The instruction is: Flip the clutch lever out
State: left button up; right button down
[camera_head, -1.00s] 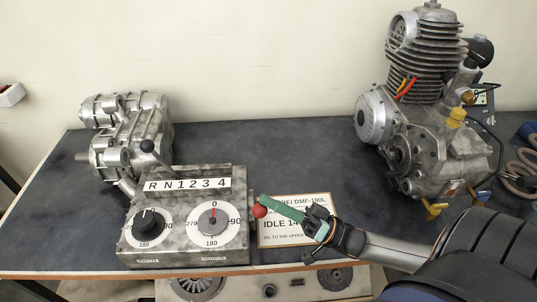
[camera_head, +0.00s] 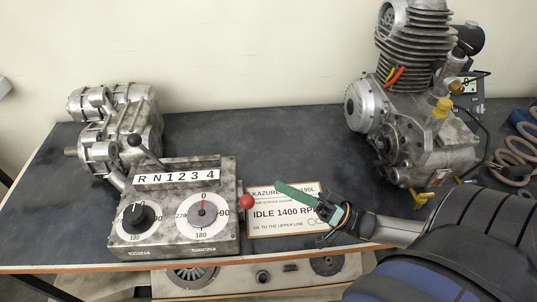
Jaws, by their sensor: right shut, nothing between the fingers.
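A red ball knob (camera_head: 247,201) sits at the right side of the grey control box (camera_head: 228,240), apparently the clutch lever's end. Its stem is hard to make out, so I cannot tell the lever's angle. My right gripper (camera_head: 279,186) has green fingers, which are shut and empty. Their tips are to the right of the red knob and a little above it in the picture, apart from it, over the white placard (camera_head: 285,225). My left gripper is not in view.
The box carries a black-knobbed shift lever (camera_head: 135,140), a black dial (camera_head: 137,216) and a white dial (camera_head: 203,210). A gearbox (camera_head: 125,125) stands behind left, a finned engine (camera_head: 415,120) at right. The dark bench (camera_head: 260,140) is clear between them.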

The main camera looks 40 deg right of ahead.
jog(key=v, duration=0.4)
jog(key=shift+r, duration=0.1)
jog(key=shift+d, duration=0.1)
dwell(0.5)
